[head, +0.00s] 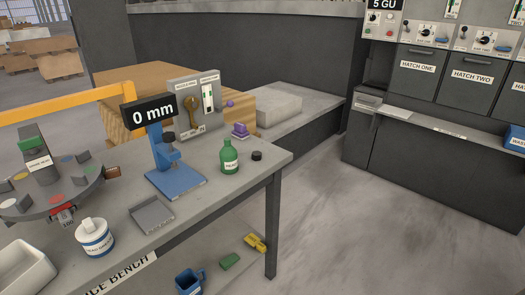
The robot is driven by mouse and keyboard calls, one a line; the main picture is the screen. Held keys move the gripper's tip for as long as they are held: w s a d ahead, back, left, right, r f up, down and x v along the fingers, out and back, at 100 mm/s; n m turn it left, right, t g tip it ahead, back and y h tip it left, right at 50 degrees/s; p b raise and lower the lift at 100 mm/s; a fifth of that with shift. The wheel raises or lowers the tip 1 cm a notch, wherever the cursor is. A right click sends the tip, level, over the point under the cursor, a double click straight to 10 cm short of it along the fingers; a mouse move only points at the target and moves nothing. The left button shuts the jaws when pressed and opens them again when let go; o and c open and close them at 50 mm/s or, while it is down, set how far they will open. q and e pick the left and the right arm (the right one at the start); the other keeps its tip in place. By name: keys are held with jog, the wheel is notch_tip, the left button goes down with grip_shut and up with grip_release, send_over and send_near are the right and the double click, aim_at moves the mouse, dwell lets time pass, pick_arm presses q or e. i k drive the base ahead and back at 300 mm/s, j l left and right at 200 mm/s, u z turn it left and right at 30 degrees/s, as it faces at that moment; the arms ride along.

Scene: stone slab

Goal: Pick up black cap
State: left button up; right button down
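The black cap (257,155) is a small, dark, round piece lying on the grey workbench top near its right corner. It sits just right of a green bottle (229,157) with a pale label, a small gap apart from it. The cap is fully visible with nothing on it. Neither of my grippers shows in the head view.
The workbench (190,211) also holds a blue stand with a "0 mm" display (149,113), a grey tray (151,215), a white labelled jar (94,237) and a carousel (50,190) at left. Grey floor (360,220) is clear at right, before the hatch cabinets (420,75).

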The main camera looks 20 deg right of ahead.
aim_at(257, 156)
jog(key=i+l, duration=0.15)
jog(key=l, duration=0.3)
jog(key=i+l+u, duration=0.15)
jog(key=l, duration=0.3)
jog(key=i+l, duration=0.2)
jog(key=l, duration=0.3)
jog(key=i+l+u, duration=0.1)
jog(key=l, duration=0.35)
jog(key=i+l+u, duration=0.1)
jog(key=l, duration=0.4)
jog(key=i+l, duration=0.15)
jog(key=l, duration=0.3)
jog(key=u, duration=0.05)
